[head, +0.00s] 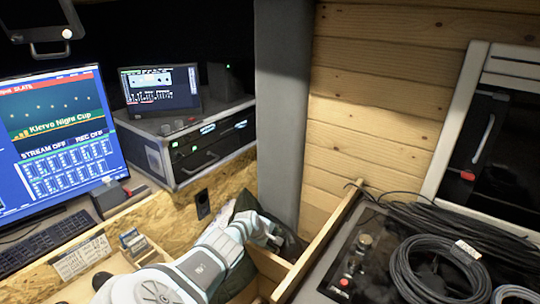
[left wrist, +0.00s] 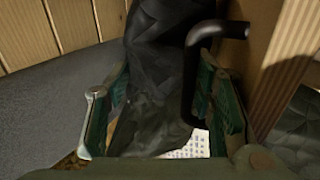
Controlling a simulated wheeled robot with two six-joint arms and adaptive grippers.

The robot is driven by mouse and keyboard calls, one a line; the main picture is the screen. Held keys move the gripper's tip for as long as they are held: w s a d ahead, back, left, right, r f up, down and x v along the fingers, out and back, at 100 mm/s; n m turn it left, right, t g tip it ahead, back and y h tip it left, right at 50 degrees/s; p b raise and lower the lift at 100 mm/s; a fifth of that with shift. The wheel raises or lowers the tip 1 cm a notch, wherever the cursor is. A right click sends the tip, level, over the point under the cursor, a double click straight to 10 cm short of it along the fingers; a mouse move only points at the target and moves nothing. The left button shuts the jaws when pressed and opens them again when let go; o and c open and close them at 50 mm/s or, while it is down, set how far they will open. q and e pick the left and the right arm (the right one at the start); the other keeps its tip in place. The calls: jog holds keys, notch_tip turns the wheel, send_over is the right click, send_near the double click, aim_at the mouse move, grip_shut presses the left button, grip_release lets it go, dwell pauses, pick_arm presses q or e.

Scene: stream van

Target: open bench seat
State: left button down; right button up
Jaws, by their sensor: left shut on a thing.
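My left gripper (head: 266,236) reaches down beside the wooden edge (head: 322,232) of what looks like the bench, in the middle of the head view. The left wrist view shows a black bent-bar handle (left wrist: 190,85) on a wooden board (left wrist: 278,50). The handle lies between my green-padded fingers (left wrist: 165,110), close to the right one, which passes inside its loop. My left gripper is shut on the handle, though a gap shows beside the left finger. Whether the seat is raised cannot be told. My right gripper is not in view.
A dark crumpled bag (left wrist: 150,70) lies behind the fingers. Coiled black cables (head: 440,270) lie on a dark panel to the right. A desk with a monitor (head: 55,135) and a rack unit (head: 195,145) stands left. A grey pillar (head: 282,100) rises behind the gripper.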

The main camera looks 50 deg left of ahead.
pick_arm(q)
jog(key=shift+w+d+f, duration=0.15)
jog(key=shift+w+d, duration=0.1)
jog(key=shift+d, duration=0.05)
jog(key=c, duration=1.5)
grip_release()
jog(key=shift+w, duration=0.1)
jog(key=shift+w+a+f, duration=0.1)
jog(key=shift+w+f, duration=0.2)
jog(key=shift+f, duration=0.1)
jog(key=shift+c, duration=1.4)
jog(key=shift+w+a+f, duration=0.1)
jog(key=shift+w+f, duration=0.05)
jog(key=shift+c, duration=0.7)
jog(key=shift+a, duration=0.15)
